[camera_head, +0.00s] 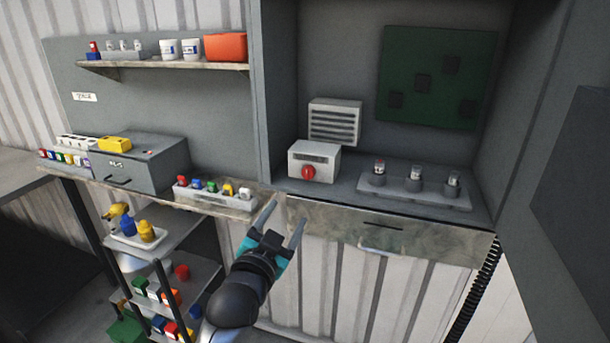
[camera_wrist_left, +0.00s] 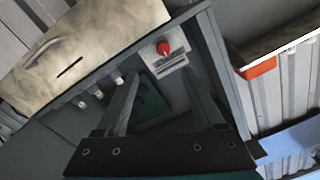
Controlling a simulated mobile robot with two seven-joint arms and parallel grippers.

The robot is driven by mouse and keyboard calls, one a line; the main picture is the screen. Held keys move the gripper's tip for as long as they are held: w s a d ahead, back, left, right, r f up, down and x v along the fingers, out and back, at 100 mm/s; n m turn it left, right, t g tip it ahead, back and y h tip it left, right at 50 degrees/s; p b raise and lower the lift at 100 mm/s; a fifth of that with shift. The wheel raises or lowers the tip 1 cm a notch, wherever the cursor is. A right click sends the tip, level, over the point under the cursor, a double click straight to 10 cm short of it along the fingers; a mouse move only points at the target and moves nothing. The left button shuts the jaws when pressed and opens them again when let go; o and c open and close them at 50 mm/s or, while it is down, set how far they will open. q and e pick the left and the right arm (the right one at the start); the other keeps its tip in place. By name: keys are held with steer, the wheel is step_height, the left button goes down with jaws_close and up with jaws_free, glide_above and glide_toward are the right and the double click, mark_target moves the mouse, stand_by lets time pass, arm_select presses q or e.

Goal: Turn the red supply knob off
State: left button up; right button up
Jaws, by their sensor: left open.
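The red supply knob (camera_head: 307,172) is on the front of a small white box (camera_head: 322,159) inside the grey cabinet. The knob also shows in the left wrist view (camera_wrist_left: 163,48), beyond the fingers and near the top of the gap between them. My left gripper (camera_head: 282,222) is open and empty. In the head view it is below and to the left of the knob, in front of the cabinet's lower edge, and not touching the knob. The knob's exact turn position is too small to tell. My right gripper is not in view.
A grey tray with several vials (camera_head: 414,185) stands right of the white box. A vent (camera_head: 335,121) and a green board (camera_head: 437,78) are behind. A drawer front with a handle (camera_head: 380,250) lies below. A tray of colored items (camera_head: 215,195) is on the left ledge.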

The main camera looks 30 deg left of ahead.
arm_select(q)
steer(key=r, duration=0.1)
glide_toward(307, 174)
steer(key=x, duration=0.8)
stand_by(0.3)
jaws_close()
stand_by(0.5)
